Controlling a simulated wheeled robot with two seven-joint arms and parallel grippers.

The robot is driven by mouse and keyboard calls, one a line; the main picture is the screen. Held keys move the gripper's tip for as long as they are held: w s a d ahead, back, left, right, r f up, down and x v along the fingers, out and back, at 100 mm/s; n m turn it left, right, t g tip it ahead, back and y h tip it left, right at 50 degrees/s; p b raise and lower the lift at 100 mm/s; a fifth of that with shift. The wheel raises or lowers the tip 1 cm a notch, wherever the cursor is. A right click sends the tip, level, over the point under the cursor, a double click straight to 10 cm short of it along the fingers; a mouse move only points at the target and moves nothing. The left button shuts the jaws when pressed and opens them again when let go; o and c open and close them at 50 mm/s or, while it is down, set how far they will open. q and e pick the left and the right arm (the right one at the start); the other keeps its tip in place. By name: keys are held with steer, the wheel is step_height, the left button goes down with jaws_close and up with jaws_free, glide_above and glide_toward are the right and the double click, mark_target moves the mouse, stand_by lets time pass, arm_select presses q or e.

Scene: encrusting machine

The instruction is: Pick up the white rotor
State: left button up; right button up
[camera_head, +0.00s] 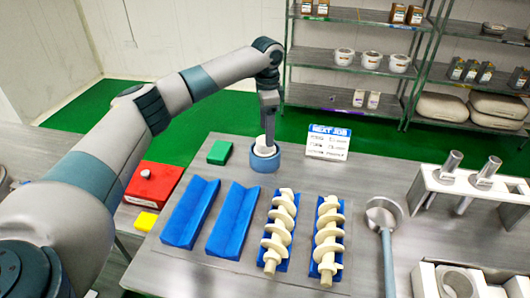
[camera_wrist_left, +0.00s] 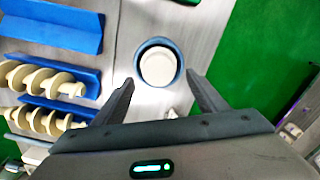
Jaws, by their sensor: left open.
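A white round piece, which looks like the white rotor (camera_head: 264,150), sits inside a blue round holder (camera_head: 264,164) near the table's far edge. In the left wrist view the white rotor (camera_wrist_left: 158,67) shows as a pale disc within the blue ring of the holder (camera_wrist_left: 142,52). My left gripper (camera_head: 268,136) points down just above it. In the left wrist view my left gripper (camera_wrist_left: 161,79) is open, its fingers on either side of the rotor's line. Contact cannot be told. My right gripper is not in view.
Two cream screws (camera_head: 279,232) (camera_head: 328,240) lie in blue cradles; two more blue cradles (camera_head: 190,212) (camera_head: 233,222) are empty. A green block (camera_head: 220,152), a red button box (camera_head: 152,184) and a sign (camera_head: 327,143) stand nearby.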

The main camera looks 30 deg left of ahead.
mark_target(265, 151)
arm_select(q)
steer(key=f, duration=0.1)
steer(key=f+p, duration=0.1)
steer(key=f, duration=0.1)
steer(key=shift+s+a+f+p, duration=0.15)
steer(key=shift+s+f+p, duration=0.05)
steer(key=shift+s+p, duration=0.15)
steer(key=shift+f, duration=0.6)
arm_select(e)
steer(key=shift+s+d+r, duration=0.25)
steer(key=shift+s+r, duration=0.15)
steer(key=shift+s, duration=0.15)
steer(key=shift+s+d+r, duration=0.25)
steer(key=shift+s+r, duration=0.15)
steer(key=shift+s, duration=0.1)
arm_select(q)
steer(key=shift+w, duration=0.1)
jaws_close()
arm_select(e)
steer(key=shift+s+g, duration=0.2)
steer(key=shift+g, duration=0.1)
